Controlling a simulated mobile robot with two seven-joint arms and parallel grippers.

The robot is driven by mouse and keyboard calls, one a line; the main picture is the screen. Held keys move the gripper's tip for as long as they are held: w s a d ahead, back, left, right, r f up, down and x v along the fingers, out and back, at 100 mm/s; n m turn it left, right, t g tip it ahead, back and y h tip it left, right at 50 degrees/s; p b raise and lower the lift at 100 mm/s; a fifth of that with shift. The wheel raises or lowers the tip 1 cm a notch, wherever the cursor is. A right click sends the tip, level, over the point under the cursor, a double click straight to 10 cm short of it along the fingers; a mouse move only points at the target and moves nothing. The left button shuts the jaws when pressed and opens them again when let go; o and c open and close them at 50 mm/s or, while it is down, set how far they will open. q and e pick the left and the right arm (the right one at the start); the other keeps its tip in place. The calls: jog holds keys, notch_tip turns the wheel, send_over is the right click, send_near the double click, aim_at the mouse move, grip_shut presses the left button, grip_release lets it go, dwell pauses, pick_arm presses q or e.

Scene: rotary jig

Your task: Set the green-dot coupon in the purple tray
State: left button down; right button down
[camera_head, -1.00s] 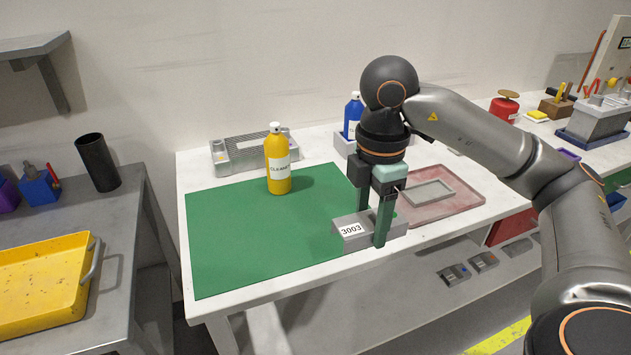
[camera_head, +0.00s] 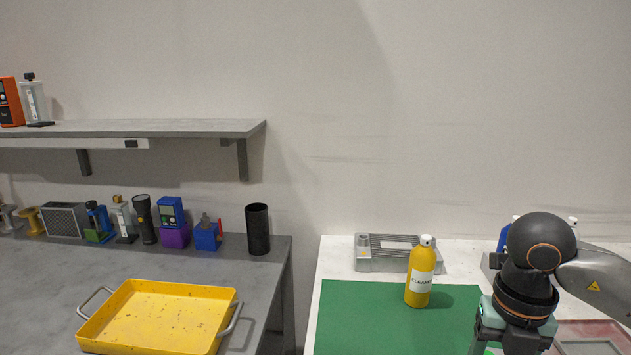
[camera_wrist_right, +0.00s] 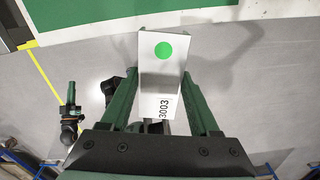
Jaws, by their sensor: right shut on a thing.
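The green-dot coupon (camera_wrist_right: 160,82) is a light grey block with a bright green dot and a "3003" label in the right wrist view. My right gripper (camera_wrist_right: 160,100) is shut on it, one dark green finger along each side. The block is held above the floor beside the bench edge. In the head view, only the upper part of my right gripper (camera_head: 514,325) shows at the lower right; its fingers and the coupon are below the frame. What looks like my left gripper (camera_wrist_right: 71,92) shows small at the left of the wrist view. No purple tray is in view.
A yellow tray (camera_head: 225,318) with handles sits on the left grey bench, with a black cylinder (camera_head: 258,230) and several tools behind. The white bench holds a green mat (camera_head: 375,325), a yellow cleaner bottle (camera_head: 420,275) and a reddish tray (camera_head: 580,329). A gap separates the benches.

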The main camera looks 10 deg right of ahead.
jog(key=n, duration=0.2)
jog(key=a+n, duration=0.1)
jog(key=n, duration=0.1)
jog(key=n+p, duration=0.1)
jog(key=n, duration=0.1)
jog(key=shift+w+a, duration=0.2)
jog(key=shift+w, duration=0.05)
jog(key=a+n+p, duration=0.2)
jog(key=a+n, duration=0.2)
jog(key=n, duration=1.3)
jog(key=w+a+n+p, duration=0.1)
jog(key=a+n+p, duration=0.2)
jog(key=n, duration=1.5)
jog(key=shift+a+f+p, duration=0.3)
jog(key=shift+a+f, duration=0.15)
